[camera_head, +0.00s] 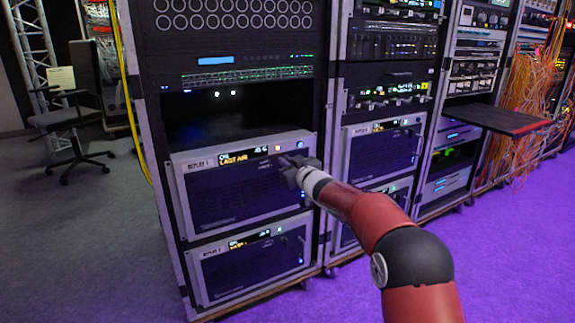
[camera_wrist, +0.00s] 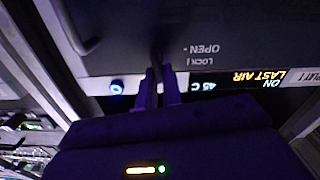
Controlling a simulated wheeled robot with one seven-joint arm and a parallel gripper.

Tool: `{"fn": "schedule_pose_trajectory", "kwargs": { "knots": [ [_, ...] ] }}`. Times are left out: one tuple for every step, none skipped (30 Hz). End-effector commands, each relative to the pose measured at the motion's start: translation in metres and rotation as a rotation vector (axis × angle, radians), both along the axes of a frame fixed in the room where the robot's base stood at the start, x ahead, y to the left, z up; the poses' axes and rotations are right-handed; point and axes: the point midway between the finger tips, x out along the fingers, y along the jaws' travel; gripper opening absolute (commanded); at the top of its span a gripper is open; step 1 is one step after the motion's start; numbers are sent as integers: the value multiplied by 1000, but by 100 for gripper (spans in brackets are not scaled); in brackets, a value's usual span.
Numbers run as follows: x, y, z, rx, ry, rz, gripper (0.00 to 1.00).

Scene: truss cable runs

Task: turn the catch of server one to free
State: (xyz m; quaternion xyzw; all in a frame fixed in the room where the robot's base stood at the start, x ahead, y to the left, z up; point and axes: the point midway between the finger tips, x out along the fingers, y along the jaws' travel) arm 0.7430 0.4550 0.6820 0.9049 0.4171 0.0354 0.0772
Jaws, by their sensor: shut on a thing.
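Server one (camera_head: 235,190) is the grey-framed unit labelled REPLAY 1, with a display reading ON, LAST AIR. My gripper (camera_head: 290,165) is at its upper right front. In the wrist view, which is upside down, my gripper (camera_wrist: 160,78) has its two fingertips closed on the small dark catch (camera_wrist: 157,52). The OPEN and LOCK marks (camera_wrist: 202,54) are printed on the panel beside it. The catch is dark and partly hidden by the fingers, so I cannot tell which mark it points to. The server's front is flush in the rack.
A second server (camera_head: 250,265), labelled REPLAY 2, sits directly below. Other racks stand close on the right, with a shelf (camera_head: 495,119) jutting out and orange cables (camera_head: 525,85) hanging beyond. A blue-lit button (camera_wrist: 117,87) is near the fingers. The floor at left is open before a chair (camera_head: 60,120).

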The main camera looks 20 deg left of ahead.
Motion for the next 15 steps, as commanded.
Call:
{"fn": "schedule_pose_trajectory", "kwargs": {
  "knots": [
    [-1,0,-2,-25,-30,0,0],
    [-1,1,-3,-43,-50,0,0],
    [-1,1,-3,-66,-78,1,0],
    [-2,1,-3,-84,-99,1,0],
    [-2,2,-3,-101,-120,1,0],
    [-3,2,-3,-125,-149,1,0],
    [-3,2,-3,-144,-171,1,0],
    [-3,3,-3,-162,-193,1,0],
    [-4,3,-4,-188,-222,1,0],
    [-4,3,-4,-207,-244,1,0],
    [-4,4,-4,-226,-266,1,0],
    [-4,4,-5,-251,-295,1,0],
    [-5,4,-5,-269,-316,1,0],
    [-5,4,-5,-288,-338,1,0],
    [-5,4,-6,-312,-367,0,0]
  ]
}}
